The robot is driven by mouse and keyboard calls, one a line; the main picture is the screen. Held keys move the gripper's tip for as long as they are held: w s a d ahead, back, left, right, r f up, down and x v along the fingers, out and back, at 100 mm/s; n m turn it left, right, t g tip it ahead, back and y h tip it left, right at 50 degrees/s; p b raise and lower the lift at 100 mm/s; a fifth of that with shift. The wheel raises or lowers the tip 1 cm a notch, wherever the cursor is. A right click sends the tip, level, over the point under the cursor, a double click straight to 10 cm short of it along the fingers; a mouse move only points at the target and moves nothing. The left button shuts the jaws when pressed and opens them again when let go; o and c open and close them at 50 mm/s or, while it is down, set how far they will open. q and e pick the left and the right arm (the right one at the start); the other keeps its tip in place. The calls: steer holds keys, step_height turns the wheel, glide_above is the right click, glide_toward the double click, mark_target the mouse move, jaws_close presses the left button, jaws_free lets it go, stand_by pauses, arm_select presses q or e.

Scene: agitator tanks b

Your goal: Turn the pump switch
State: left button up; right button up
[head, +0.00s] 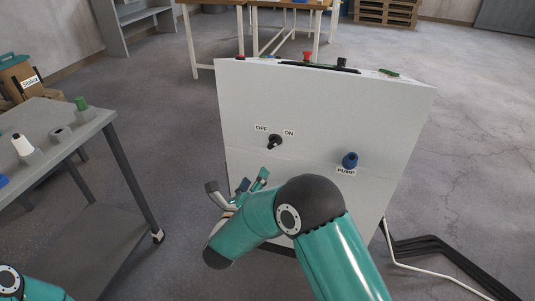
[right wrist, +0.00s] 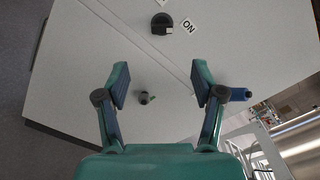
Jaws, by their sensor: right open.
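A black rotary switch (head: 275,141) sits on the front of the white cabinet (head: 315,110), between an OFF label (head: 261,128) and an ON label (head: 289,132). A blue knob (head: 350,160) with a PUMP label (head: 346,171) sits lower right. My right gripper (head: 238,187) is low in front of the cabinet, below and left of the black switch, partly hidden by its arm. In the right wrist view its fingers (right wrist: 158,85) are apart and empty. The black switch (right wrist: 161,22) lies beyond them near the top. My left gripper is out of view.
A small dark piece with a green tip (right wrist: 147,98) shows on the panel between the fingers. A grey table (head: 65,135) with several small parts stands at left. Red and black buttons (head: 307,56) are on the cabinet top. Black cables (head: 430,248) lie on the floor at right.

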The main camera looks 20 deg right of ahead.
mark_target(271, 145)
steer(key=x, duration=1.6)
steer(key=shift+w+d+p, duration=0.2)
steer(key=shift+p, duration=0.15)
